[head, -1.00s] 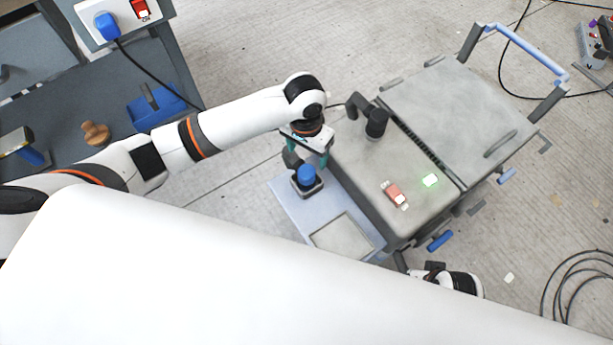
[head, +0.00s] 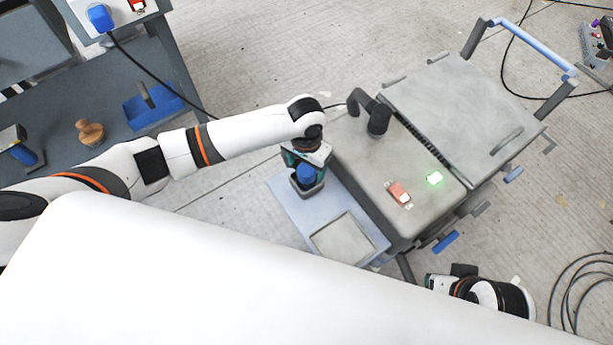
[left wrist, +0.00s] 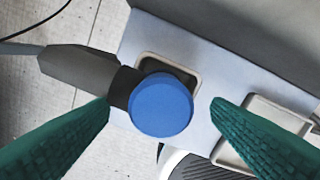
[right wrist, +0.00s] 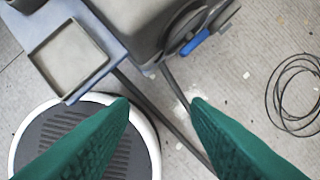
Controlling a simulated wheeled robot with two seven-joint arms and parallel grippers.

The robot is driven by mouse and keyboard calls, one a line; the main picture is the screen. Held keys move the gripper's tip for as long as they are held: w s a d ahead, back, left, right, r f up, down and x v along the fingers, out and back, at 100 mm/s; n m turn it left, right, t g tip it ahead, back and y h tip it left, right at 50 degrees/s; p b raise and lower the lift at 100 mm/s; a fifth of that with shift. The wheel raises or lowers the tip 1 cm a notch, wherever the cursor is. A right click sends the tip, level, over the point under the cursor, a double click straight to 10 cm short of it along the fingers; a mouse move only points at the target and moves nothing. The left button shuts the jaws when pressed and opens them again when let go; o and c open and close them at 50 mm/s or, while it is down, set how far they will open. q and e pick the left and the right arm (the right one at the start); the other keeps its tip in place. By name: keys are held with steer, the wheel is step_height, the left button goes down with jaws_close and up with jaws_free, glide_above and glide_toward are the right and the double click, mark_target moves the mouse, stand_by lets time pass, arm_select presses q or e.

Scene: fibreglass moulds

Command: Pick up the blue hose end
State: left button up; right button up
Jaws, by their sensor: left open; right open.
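The blue hose end (head: 306,173) sits in a dark holder on the pale blue side shelf of the grey machine. In the left wrist view the blue hose end (left wrist: 161,105) is a round blue cap on a dark grey body, beside a rectangular recess. My left gripper (head: 303,160) is right at it. In the left wrist view the open green fingers (left wrist: 162,103) stand on either side of the blue cap, with gaps to both. My right gripper (right wrist: 160,102) is open and empty, over the floor near the machine's front corner.
The grey machine (head: 350,150) has a black pipe fitting (head: 378,121), a red switch (head: 399,192) and a green light (head: 434,179) on top. The shelf's front recess (head: 343,238) is empty. A dark workbench (head: 60,110) stands at left. Coiled cable (head: 585,290) lies on the floor at right.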

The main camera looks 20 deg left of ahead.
mark_target(306, 169)
arm_select(q)
step_height(306, 169, down, 3)
steer(key=shift+r+b, duration=0.1)
steer(key=shift+b, duration=0.3)
steer(key=c, duration=1.1)
step_height(306, 169, up, 5)
steer(key=shift+r+p, duration=0.1)
steer(key=shift+p, duration=1.15)
step_height(306, 169, up, 4)
steer(key=shift+r+p, duration=0.15)
steer(key=shift+p, duration=0.55)
steer(key=shift+r, duration=0.2)
arm_select(e)
steer(key=shift+x, duration=2.4)
